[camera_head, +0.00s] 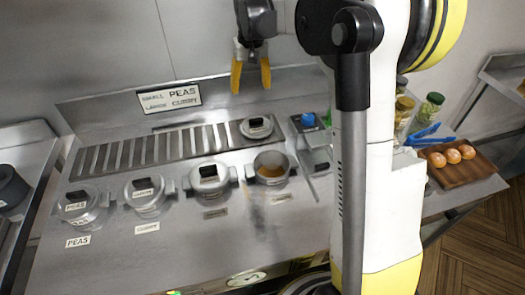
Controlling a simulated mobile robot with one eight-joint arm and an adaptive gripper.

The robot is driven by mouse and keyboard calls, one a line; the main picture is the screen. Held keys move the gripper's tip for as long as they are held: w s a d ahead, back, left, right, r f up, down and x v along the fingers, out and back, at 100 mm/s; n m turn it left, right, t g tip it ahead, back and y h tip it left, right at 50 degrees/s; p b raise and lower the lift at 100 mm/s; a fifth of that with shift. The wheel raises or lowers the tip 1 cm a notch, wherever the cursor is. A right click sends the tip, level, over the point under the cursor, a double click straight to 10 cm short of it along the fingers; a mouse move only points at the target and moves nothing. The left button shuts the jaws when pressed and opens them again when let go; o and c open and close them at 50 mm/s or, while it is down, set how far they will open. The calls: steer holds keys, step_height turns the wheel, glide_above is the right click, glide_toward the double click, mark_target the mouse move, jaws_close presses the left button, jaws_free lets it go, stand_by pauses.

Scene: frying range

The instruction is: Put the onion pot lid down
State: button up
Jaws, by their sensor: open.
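A metal lid with a dark knob (257,128) lies at the right end of the slatted rack (130,151), behind the pots. An uncovered pot (271,168) with brownish-orange contents stands just in front of it. I cannot read a label that names either one as onion. My gripper (251,80) hangs above and behind the lid in the picture, yellow fingertips pointing down and apart. It is open, with nothing between its fingers, and appears clear of the lid.
Several lidded pots stand left of the open one, including one labelled peas (83,206). A blue-topped item (308,120), jars (430,108), blue tongs (428,136) and a wooden board (465,172) with round brown items are to the right. My arm blocks part of the counter.

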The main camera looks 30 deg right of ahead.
steer(key=s+a+r+n+t, duration=0.1)
steer(key=s+a+r, duration=0.2)
steer(key=s, duration=0.5)
steer(key=s+a+r+t, duration=0.2)
steer(key=s+a+r, duration=0.15)
steer(key=s, duration=0.45)
steer(key=s+a+f+t, duration=0.1)
steer(key=s+a+f, duration=0.1)
steer(key=s, duration=0.5)
steer(key=s+a+f+t, duration=0.1)
steer(key=s+f, duration=0.2)
steer(key=s, duration=0.4)
steer(key=shift+a+f+n+t, duration=0.3)
steer(key=shift+a+f+n, duration=0.05)
steer(key=shift+a+n, duration=0.05)
steer(key=shift+w, duration=0.1)
